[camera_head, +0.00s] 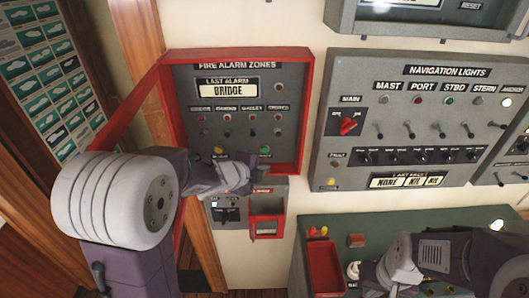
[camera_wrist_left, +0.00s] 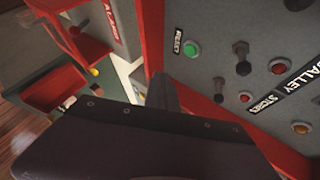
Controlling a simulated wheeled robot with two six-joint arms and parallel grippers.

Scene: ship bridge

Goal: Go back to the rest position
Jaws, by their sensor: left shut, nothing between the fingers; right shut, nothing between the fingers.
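My left gripper (camera_head: 250,178) is in front of the lower part of the fire alarm zones panel (camera_head: 290,80). It is shut with nothing held. In the left wrist view its dark body fills the bottom and its closed fingertips (camera_wrist_left: 162,92) point up beside the panel's red frame. I cannot tell whether they touch it. My right gripper (camera_head: 364,276) is low in the head view, over the green-grey console (camera_head: 325,228). It is partly hidden and looks shut and empty.
The navigation lights panel (camera_head: 480,85) is on the wall to the right. A red frame part (camera_head: 130,105) juts out left of the alarm panel. Below it are a small switch box (camera_head: 222,204) and a red holder (camera_head: 267,207). A red tray (camera_head: 325,268) is on the console.

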